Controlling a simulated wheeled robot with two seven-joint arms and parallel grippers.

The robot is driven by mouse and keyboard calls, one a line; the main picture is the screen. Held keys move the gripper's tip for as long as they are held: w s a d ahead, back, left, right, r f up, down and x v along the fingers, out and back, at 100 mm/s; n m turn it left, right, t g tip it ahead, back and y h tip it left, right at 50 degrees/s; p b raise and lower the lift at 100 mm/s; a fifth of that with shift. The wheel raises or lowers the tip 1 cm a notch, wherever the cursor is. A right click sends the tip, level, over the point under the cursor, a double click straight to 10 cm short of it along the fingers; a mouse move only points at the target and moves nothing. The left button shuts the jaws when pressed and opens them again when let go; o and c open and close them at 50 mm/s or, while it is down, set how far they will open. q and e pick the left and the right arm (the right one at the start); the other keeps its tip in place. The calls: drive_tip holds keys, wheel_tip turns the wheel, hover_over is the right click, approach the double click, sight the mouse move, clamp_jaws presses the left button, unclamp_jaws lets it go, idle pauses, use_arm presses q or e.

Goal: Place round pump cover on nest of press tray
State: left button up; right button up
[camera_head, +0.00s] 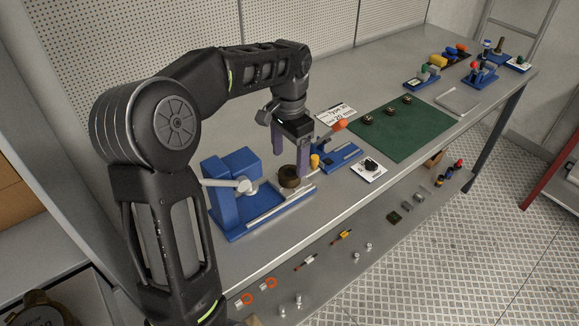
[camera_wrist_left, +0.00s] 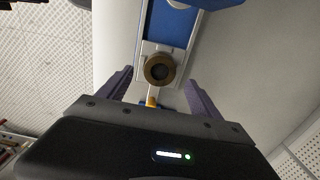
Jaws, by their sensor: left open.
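A brown round pump cover (camera_head: 289,181) with a dark central hole sits on the light tray (camera_head: 272,215) of the blue press (camera_head: 226,207). In the left wrist view the cover (camera_wrist_left: 148,69) lies on the tray plate (camera_wrist_left: 181,57), near the level of the fingertips. Whether it is fully seated in the nest cannot be told. My left gripper (camera_head: 290,170) points down over it, fingers spread to either side, open and apart from it. The gripper also shows in the left wrist view (camera_wrist_left: 158,84). My right gripper is out of view.
A green mat (camera_head: 400,140) holds several small round parts. A blue fixture (camera_head: 342,158) with an orange handle and a white card (camera_head: 368,170) stand close to the right of my gripper. More fixtures stand at the far end. A lower shelf holds small parts.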

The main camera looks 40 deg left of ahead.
sight(290, 174)
use_arm(q)
wheel_tip(290, 174, up, 8)
drive_tip(key=p, duration=0.2)
drive_tip(key=shift+f, duration=0.2)
idle(1.5)
